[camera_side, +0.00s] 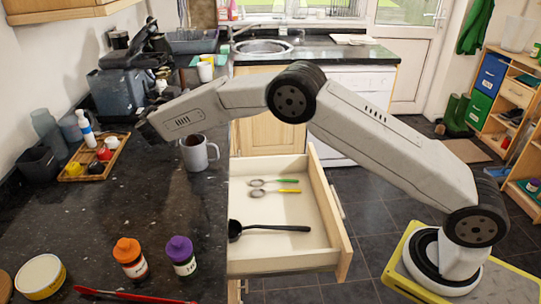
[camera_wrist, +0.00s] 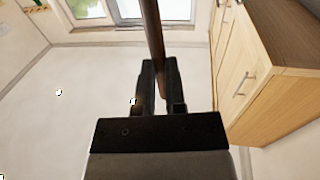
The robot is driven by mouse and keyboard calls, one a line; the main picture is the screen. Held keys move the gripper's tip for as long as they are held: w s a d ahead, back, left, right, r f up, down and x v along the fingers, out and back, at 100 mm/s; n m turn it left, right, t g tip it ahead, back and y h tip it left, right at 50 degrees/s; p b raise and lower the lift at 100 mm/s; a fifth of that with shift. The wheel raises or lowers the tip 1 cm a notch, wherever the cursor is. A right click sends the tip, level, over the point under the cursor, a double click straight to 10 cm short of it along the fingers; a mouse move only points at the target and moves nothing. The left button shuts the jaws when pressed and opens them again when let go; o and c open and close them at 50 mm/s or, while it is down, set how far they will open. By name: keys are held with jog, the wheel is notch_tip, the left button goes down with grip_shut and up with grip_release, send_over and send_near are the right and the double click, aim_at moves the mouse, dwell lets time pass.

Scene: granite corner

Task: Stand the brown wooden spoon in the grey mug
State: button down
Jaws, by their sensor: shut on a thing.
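The brown wooden spoon (camera_wrist: 153,32) shows in the wrist view as a long thin brown shaft running up out of the picture. My gripper (camera_wrist: 161,80) is shut on it, with a dark finger on each side of the shaft. In the side view my gripper (camera_side: 147,131) is over the left part of the dark counter, to the left of and a little above the grey mug (camera_side: 197,155). The mug stands upright with its handle to the right. I cannot make out the spoon clearly in the side view.
An open drawer (camera_side: 268,262) juts out at the counter's edge, holding a black ladle (camera_side: 280,228) and two smaller utensils. A wooden tray (camera_side: 92,172) with small items lies left of the mug. Orange-topped (camera_side: 130,256) and purple-topped (camera_side: 181,255) jars stand in front. Counter between is clear.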

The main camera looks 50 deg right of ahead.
dwell(0.3)
jog(key=c, duration=0.6)
grip_release()
jog(key=shift+a, duration=0.1)
jog(key=v, duration=0.7)
jog(key=shift+s+a+f, duration=0.1)
jog(key=shift+s+a, duration=0.1)
jog(key=shift+a, duration=0.1)
jog(key=shift+d, duration=0.1)
